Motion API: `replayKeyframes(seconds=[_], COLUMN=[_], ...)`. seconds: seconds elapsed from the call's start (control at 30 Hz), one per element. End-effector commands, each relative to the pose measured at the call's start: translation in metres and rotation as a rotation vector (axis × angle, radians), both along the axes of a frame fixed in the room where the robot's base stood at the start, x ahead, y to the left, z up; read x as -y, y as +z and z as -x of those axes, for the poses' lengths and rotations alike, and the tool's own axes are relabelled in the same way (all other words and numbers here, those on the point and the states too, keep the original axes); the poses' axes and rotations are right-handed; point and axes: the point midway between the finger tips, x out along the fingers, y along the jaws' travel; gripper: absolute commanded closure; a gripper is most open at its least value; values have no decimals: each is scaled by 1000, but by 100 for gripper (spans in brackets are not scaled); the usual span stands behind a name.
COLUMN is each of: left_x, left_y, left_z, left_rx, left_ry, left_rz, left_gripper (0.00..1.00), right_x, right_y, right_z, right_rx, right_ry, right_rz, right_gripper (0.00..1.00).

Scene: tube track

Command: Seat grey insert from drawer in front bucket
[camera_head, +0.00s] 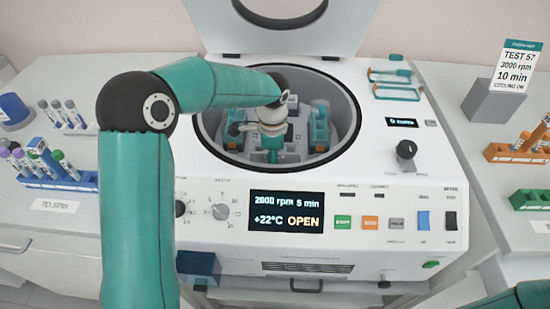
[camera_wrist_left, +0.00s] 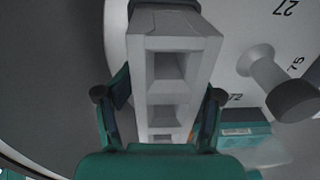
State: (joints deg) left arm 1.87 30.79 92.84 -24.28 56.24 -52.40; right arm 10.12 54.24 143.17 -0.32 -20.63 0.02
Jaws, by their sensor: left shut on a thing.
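My left gripper (camera_head: 272,152) is down inside the open centrifuge bowl (camera_head: 345,138), at its front middle. In the left wrist view, the left gripper (camera_wrist_left: 158,98) has one finger on each side of a pale grey insert (camera_wrist_left: 166,68) with square openings, and is shut on it. The insert is hard to make out in the head view. Teal buckets show at the right (camera_head: 319,128) and left (camera_head: 236,125) of the rotor. The front bucket is hidden by my gripper in the head view. A teal bucket (camera_wrist_left: 243,132) shows beside the insert in the wrist view.
The bowl rim surrounds my wrist, and the lid (camera_head: 285,28) stands open behind. In the wrist view, a grey knob (camera_wrist_left: 290,98) rises from the numbered rotor. Tube racks (camera_head: 65,178) (camera_head: 520,152) stand on both sides. The centrifuge display (camera_head: 286,212) reads OPEN.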

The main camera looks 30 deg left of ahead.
Motion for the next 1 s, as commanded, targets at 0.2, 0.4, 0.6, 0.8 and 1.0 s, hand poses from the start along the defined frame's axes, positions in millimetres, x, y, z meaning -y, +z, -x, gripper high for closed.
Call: replayKeyframes(seconds=[0.2, 0.4, 0.6, 0.8, 1.0], left_x=[0, -1, -1, -1, -1], left_y=[-31, -37, -44, -49, -50], left_z=[8, 9, 9, 9, 9], left_rx=[-41, -43, -44, -43, -43], left_ry=[-5, -4, -3, -3, -3], left_rz=[0, 1, 0, 1, 1], left_gripper=[79, 77, 77, 77, 77], right_x=[0, 0, 0, 0, 0], right_y=[-10, -14, -18, -22, -22], right_z=[0, 0, 0, 0, 0], right_rx=[0, 0, 0, 0, 0], right_ry=[0, 0, 0, 0, 0], right_rz=[0, 0, 0, 0, 0], right_gripper=[78, 78, 78, 78, 78])
